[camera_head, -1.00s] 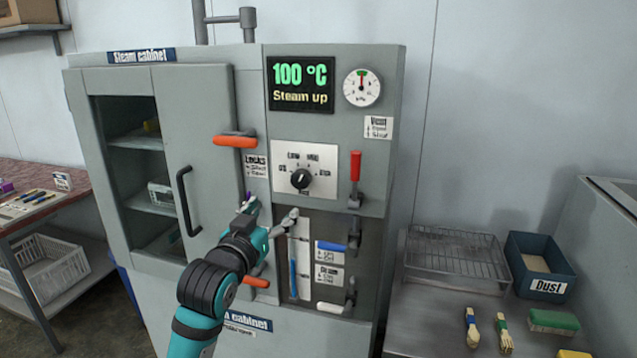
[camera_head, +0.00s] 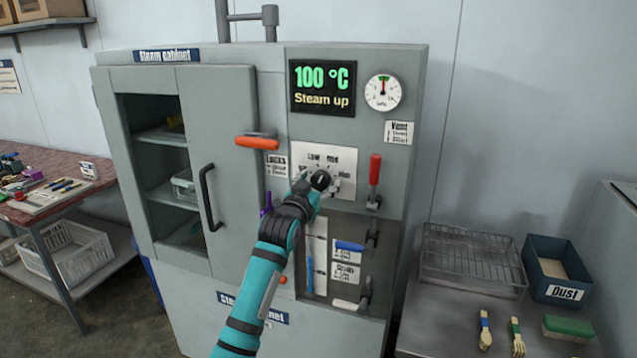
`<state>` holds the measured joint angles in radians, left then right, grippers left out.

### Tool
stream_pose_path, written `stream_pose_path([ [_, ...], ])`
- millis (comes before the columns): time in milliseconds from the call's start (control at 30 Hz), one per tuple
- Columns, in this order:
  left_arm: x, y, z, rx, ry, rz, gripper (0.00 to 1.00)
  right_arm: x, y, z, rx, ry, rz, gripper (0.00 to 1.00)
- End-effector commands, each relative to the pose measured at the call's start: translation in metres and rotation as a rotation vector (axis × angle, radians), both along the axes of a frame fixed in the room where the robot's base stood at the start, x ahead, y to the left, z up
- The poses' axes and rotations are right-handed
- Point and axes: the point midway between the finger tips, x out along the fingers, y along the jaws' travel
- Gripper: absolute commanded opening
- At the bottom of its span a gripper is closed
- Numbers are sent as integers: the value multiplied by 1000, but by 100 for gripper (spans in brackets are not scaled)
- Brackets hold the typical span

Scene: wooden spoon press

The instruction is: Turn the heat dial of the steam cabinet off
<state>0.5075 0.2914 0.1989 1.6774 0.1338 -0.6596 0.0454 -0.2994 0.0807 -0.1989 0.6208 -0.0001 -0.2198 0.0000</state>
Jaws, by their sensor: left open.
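The steam cabinet (camera_head: 412,150) stands in front of me with its door shut. Its display (camera_head: 323,88) reads 100 °C and "Steam up". The heat dial (camera_head: 320,180) is a black knob on a pale plate (camera_head: 346,160) below the display. My left gripper (camera_head: 318,185) is open at the dial, with its fingers to the left and right of the knob. I cannot tell whether they touch it. The gripper and wrist hide the lower left of the plate and part of its labels, so the dial's setting is hard to read. My right gripper is out of view.
An orange door lever (camera_head: 257,143) sits just up and left of the dial, a red lever (camera_head: 375,170) to its right. Blue (camera_head: 349,246) and white (camera_head: 346,305) handles are below. A bench with a wire rack (camera_head: 470,262) and Dust bin (camera_head: 556,270) stands right.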

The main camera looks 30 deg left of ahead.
Motion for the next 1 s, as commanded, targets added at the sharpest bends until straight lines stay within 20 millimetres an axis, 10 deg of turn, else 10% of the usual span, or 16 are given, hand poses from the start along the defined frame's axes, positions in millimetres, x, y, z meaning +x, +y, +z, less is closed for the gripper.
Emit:
stream_pose_path([
  [200,0,0,0,0,0,0,67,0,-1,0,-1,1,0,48],
  [633,0,0,0,0,0,0,13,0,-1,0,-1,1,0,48],
  [1000,0,0,1,-74,-17,0,13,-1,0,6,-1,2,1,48],
])
